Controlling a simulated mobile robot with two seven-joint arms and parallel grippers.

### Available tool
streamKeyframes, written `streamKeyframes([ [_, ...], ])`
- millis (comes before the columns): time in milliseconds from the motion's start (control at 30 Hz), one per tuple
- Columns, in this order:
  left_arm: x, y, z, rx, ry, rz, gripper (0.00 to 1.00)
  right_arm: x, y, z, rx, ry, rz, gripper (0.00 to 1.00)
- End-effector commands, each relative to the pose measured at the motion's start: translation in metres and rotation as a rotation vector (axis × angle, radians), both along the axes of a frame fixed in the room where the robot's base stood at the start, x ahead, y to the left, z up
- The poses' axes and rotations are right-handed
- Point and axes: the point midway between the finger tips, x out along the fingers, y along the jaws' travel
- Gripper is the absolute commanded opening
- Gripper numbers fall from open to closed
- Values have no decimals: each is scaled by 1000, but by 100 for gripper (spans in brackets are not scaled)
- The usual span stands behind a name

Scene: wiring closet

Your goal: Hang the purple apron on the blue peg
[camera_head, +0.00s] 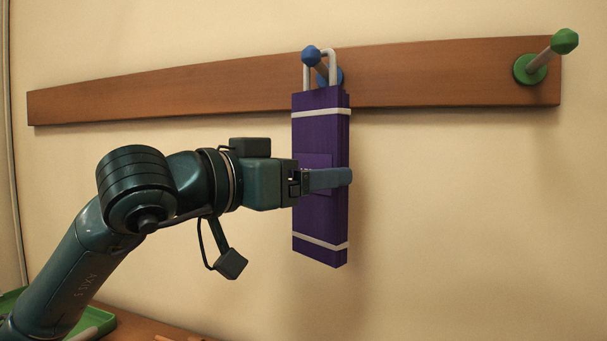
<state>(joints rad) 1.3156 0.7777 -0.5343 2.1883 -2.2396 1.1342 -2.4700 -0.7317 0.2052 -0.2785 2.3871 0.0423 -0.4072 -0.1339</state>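The purple apron (318,225) is a flat folded bundle with two white bands and a pale wire loop (334,66) on top. It is upright in front of the wall. The blue peg (311,56) sticks out from the wooden rail, and its shaft appears to pass through the loop. The loop's top bar shows above the shaft with a gap; I cannot tell whether they touch. My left gripper (325,179) comes from the left and is shut on the apron's middle, one finger across the front and the other hidden. My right gripper is out of view.
The wooden rail (190,90) runs across the wall. A green peg (541,60) stands at its right end. A green tray (95,324) sits on a wooden surface at the lower left, partly behind my arm. The wall right of the apron is clear.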

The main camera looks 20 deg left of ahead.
Motion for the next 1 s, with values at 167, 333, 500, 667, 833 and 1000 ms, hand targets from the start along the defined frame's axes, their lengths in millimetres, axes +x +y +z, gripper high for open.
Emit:
streamKeyframes([
  [167,0,0,0,-1,-1,0,54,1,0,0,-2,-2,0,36],
  [333,0,0,0,-1,-1,0,54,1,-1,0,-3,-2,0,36],
  [500,0,0,0,0,0,0,84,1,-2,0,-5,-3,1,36],
  [667,0,0,0,0,0,0,97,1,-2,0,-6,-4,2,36],
  [833,0,0,0,0,0,0,100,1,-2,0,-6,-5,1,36],
  [1000,-3,3,0,1,-1,2,100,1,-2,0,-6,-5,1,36],
])
